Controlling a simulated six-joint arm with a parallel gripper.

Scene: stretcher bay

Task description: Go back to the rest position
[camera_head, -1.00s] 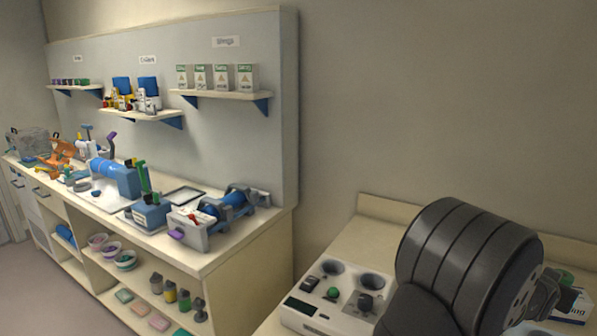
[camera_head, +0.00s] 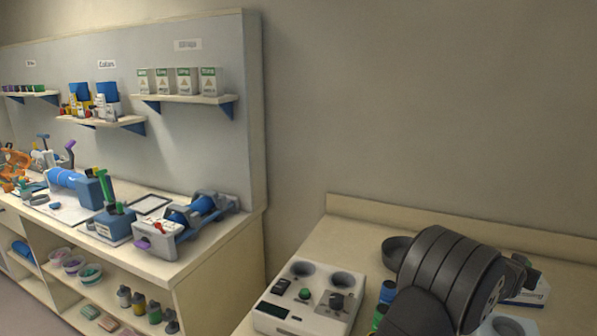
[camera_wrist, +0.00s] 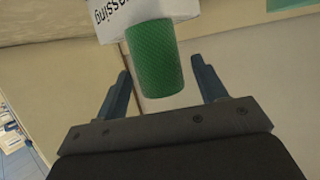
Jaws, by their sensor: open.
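My gripper (camera_wrist: 163,85) shows in the wrist view with two dark blue fingers spread apart; it is open. A green textured cylinder (camera_wrist: 154,62) appears between and beyond the fingers, under a white box-like thing with partly readable lettering (camera_wrist: 140,15). I cannot tell how far it is from the fingertips, but no finger is seen closed on it. In the head view my dark arm covers the lower right, and the fingers are hidden or too unclear to make out.
A white device with two round wells (camera_head: 310,297) stands on the right counter (camera_head: 345,235), left of my arm. Small blue and green items (camera_head: 384,295) and a dark round thing (camera_head: 397,249) are close to the arm. A cluttered bench (camera_head: 225,238) is at left.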

